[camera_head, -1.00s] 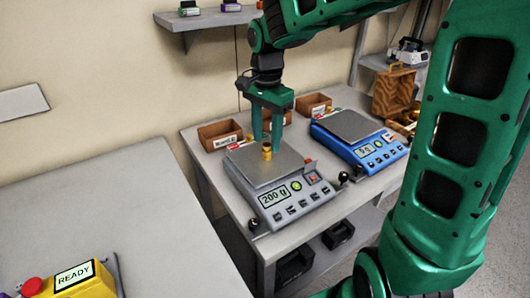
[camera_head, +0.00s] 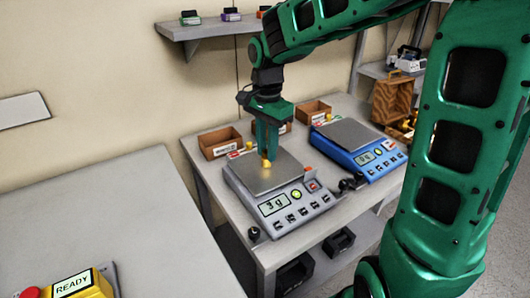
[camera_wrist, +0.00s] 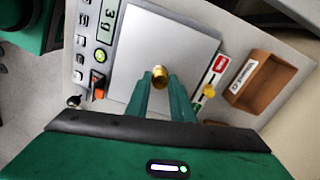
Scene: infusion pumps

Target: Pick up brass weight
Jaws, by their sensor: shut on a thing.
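The brass weight (camera_head: 266,163) is a small golden cylinder over the pan of the grey scale (camera_head: 243,174). In the wrist view the brass weight (camera_wrist: 160,74) sits between the tips of my green fingers. My gripper (camera_head: 267,157) points down over the pan and is shut on the brass weight; it also shows in the wrist view (camera_wrist: 160,82). The scale's display (camera_head: 273,204) reads 3 g. Any gap between the weight and the pan is too small to tell.
A blue scale (camera_head: 360,150) stands to the right on the same table. Small wooden boxes (camera_head: 220,141) stand behind the scales, close to my gripper. A shelf (camera_head: 205,28) hangs on the wall above. A yellow box marked READY (camera_head: 75,286) is on the nearer table.

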